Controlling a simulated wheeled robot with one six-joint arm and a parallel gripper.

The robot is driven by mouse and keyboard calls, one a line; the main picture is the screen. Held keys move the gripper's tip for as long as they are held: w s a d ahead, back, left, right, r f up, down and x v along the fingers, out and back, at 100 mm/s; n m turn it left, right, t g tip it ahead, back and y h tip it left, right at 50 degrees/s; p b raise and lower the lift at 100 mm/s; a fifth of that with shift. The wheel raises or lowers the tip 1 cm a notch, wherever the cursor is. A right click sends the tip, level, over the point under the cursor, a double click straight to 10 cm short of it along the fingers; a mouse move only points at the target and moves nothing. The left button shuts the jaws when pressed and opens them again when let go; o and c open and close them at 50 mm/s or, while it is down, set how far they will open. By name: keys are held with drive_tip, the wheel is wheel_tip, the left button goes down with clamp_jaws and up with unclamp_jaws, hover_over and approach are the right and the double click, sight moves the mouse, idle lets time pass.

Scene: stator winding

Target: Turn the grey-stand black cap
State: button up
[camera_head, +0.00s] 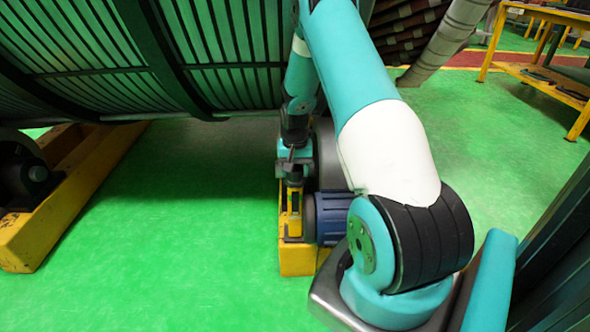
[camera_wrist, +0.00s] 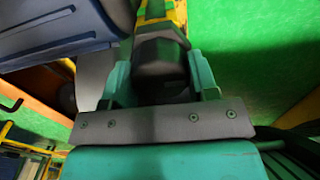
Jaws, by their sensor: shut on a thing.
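In the wrist view my gripper (camera_wrist: 160,85) has its two teal fingers on either side of a dark rounded cap (camera_wrist: 160,58) and is shut on it. The cap sits at the end of a yellow-and-grey part (camera_wrist: 155,14). In the head view my gripper (camera_head: 293,165) points down at the top of a yellow-and-dark upright part (camera_head: 294,204); the cap is mostly hidden there by the gripper. I cannot clearly make out a grey stand.
A blue ribbed motor (camera_head: 330,217) stands close beside the gripper, on a yellow base (camera_head: 296,258). The large slatted stator (camera_head: 90,60) is at upper left. Another yellow beam (camera_head: 60,205) lies at left. Green floor (camera_head: 190,210) between is clear. A yellow table (camera_head: 545,70) stands at upper right.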

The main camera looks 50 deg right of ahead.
drive_tip(key=m+p, duration=0.4)
drive_tip(key=shift+r+m, duration=0.2)
drive_tip(key=shift+m, duration=0.2)
drive_tip(key=m+p, duration=0.3)
drive_tip(key=m, duration=0.3)
drive_tip(key=shift+f, duration=0.1)
drive_tip(key=m+p, duration=0.2)
drive_tip(key=m, duration=0.3)
drive_tip(key=shift+m, duration=0.4)
drive_tip(key=shift+f+m+p, duration=0.1)
drive_tip(key=shift+m+p, duration=0.7)
drive_tip(key=shift+m, duration=1.7)
drive_tip(key=o, duration=0.9)
drive_tip(key=shift+o, duration=0.2)
